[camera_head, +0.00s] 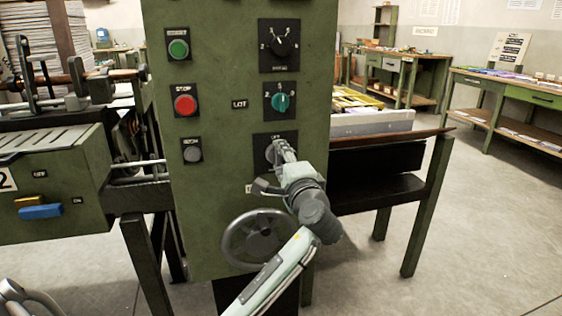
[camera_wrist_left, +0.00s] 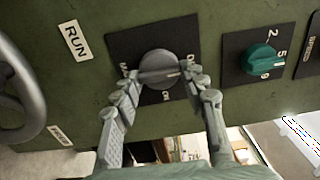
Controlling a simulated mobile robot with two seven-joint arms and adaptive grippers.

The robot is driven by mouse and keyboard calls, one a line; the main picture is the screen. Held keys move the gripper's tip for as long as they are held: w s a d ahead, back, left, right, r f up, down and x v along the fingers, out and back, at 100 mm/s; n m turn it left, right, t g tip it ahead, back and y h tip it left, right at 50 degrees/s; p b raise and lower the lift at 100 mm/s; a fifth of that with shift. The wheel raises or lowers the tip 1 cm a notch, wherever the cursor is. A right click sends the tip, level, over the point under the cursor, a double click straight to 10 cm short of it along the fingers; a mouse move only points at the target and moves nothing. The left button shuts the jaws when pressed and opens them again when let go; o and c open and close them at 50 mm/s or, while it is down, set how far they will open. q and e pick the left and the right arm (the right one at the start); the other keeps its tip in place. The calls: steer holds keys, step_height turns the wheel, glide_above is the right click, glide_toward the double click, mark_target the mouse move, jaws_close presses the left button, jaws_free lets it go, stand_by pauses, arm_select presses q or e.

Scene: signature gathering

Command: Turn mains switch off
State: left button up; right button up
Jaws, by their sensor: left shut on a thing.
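The mains switch is a round grey knob (camera_wrist_left: 160,68) on a black plate (camera_wrist_left: 116,45) low on the green machine panel (camera_head: 212,215). My left gripper (camera_head: 278,152) has its fingers at this knob in the head view and hides most of it. In the left wrist view the two fingers (camera_wrist_left: 166,85) stand on either side of the knob and are shut on it. The plate's lettering is partly covered by the fingers. In the bottom left corner of the head view, a grey part of my own body shows. My right gripper cannot be made out.
Above the switch sit a green knob (camera_head: 280,102) and a black dial (camera_head: 279,45). Green (camera_head: 178,49), red (camera_head: 185,104) and grey (camera_head: 192,151) buttons are at the left. A handwheel (camera_head: 256,240) is below. Open floor lies to the right.

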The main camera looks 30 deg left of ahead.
arm_select(q)
steer(key=shift+f, duration=0.1)
stand_by(0.3)
steer(key=o, duration=1.2)
steer(key=shift+c, duration=0.2)
steer(key=v, duration=1.2)
